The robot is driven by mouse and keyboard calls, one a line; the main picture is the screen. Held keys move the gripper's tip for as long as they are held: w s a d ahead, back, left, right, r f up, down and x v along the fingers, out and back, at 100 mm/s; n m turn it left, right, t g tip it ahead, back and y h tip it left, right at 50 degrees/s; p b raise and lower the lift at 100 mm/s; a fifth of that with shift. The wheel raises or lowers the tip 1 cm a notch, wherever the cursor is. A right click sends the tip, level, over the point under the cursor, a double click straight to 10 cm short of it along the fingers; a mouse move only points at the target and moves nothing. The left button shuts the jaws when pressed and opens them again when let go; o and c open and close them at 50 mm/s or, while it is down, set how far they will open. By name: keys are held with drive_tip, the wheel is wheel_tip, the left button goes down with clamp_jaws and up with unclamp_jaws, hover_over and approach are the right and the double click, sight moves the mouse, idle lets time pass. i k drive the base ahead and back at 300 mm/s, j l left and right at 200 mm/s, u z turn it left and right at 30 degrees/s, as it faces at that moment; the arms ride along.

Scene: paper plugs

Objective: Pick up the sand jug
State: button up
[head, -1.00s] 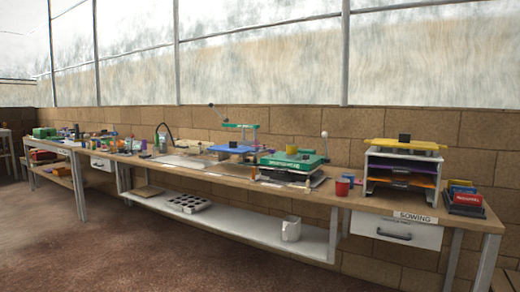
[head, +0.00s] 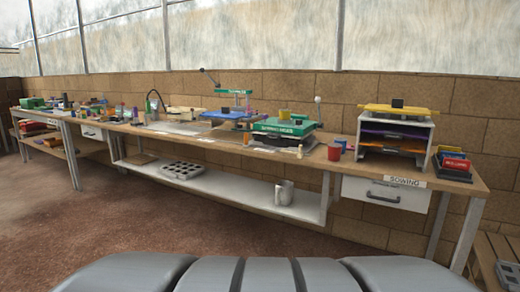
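A pale grey-white jug (head: 285,193) with a handle stands upright on the white lower shelf (head: 230,193) under the long workbench, towards the shelf's right end. It is the only jug I can make out, and what it holds is hidden. My gripper is not in view. A grey ribbed part of my own body fills the bottom edge of the head view, well in front of the shelf.
A grey tray with holes (head: 182,170) sits further left on the shelf. The bench top (head: 333,167) above overhangs the jug, and a drawer (head: 384,194) hangs to its right. The brown floor (head: 130,225) before the shelf is clear.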

sight(284, 191)
drive_tip(key=i+u, duration=0.2)
drive_tip(key=i, duration=1.35)
